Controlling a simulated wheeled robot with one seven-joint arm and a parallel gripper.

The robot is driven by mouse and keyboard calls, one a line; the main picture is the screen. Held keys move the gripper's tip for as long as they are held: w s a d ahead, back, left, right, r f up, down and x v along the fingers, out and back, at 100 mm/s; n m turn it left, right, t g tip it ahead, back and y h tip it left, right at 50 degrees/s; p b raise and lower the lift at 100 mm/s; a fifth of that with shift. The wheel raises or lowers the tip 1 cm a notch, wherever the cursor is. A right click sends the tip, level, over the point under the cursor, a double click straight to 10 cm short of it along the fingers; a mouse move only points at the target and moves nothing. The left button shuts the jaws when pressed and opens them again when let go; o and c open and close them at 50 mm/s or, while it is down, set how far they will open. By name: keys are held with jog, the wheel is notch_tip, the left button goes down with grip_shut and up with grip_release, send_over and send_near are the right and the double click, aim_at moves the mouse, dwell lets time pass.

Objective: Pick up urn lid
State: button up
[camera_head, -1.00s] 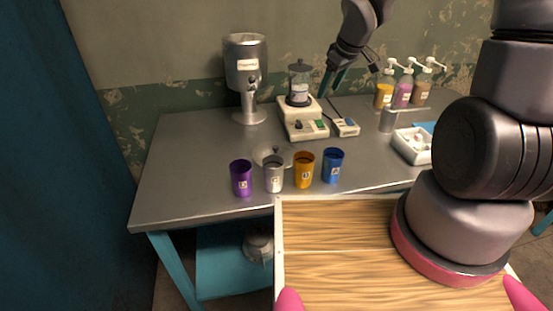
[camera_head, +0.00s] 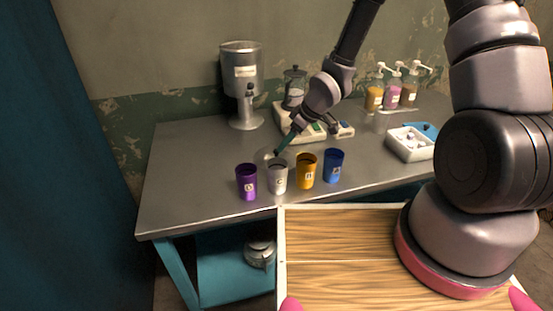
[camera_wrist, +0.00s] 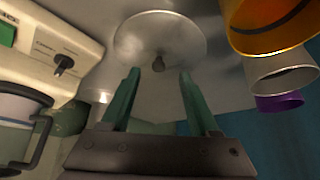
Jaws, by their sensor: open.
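The urn lid is a round, shiny grey disc with a small dark knob. In the wrist view the lid (camera_wrist: 172,35) lies on the table, with its knob (camera_wrist: 158,64) between and just beyond my two teal fingertips. My gripper (camera_wrist: 157,76) is open, with a finger on each side of the knob and a clear gap between them. The urn (camera_head: 243,75) stands at the back left of the table.
Purple (camera_head: 247,182), silver (camera_head: 278,178), orange (camera_head: 306,172) and blue (camera_head: 334,167) cups stand in a row just in front of the lid. Pump bottles (camera_head: 392,95) and a white tray (camera_head: 408,146) are right. The table's left (camera_head: 185,180) is clear.

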aim_at(276, 155)
jog(key=x, duration=0.5)
jog(key=shift+w+a+r, duration=0.15)
jog(key=shift+w+a, duration=0.1)
jog(key=shift+a, duration=0.1)
grip_shut()
